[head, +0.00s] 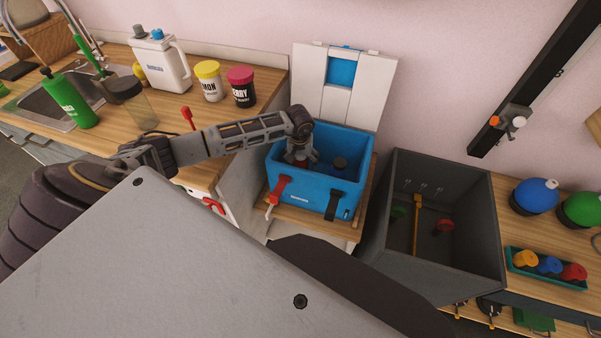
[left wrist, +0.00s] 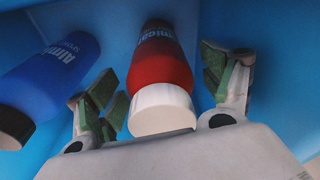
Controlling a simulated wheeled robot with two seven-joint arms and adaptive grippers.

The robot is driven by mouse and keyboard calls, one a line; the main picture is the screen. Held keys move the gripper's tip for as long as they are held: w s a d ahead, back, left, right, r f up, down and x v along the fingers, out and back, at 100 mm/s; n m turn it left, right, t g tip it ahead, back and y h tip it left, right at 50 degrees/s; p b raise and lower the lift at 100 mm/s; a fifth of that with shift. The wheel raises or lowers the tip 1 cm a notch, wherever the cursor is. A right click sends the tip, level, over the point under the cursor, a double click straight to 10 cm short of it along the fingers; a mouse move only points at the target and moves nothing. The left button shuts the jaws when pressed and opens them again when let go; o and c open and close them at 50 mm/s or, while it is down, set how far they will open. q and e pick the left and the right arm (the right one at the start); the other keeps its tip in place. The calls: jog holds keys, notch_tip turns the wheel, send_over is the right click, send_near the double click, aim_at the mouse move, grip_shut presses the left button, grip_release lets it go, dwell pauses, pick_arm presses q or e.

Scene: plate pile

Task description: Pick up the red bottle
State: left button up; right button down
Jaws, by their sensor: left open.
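The red bottle (left wrist: 160,68) lies or stands inside the blue cooler (head: 309,190); its white cap (left wrist: 162,107) points toward the wrist camera. My left gripper (head: 301,156) reaches into the open cooler. In the left wrist view, its open fingers (left wrist: 163,75) are on either side of the red bottle, with a visible gap on the right. The head view shows only a little red by the gripper. A blue bottle (left wrist: 52,70) with a black cap is left of the fingers; it also shows in the head view (head: 340,164). My right gripper is not in view.
The cooler's walls surround the gripper closely, and its white lid (head: 343,85) stands open behind. A dark grey bin (head: 470,187) is to the right. Yellow-lidded (head: 208,82) and red-lidded (head: 241,88) jars stand on the left counter, near a white jug (head: 160,66).

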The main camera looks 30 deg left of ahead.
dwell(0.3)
pick_arm(q)
jog(key=shift+r, duration=0.1)
grip_shut()
dwell(0.4)
jog(key=shift+r, duration=5)
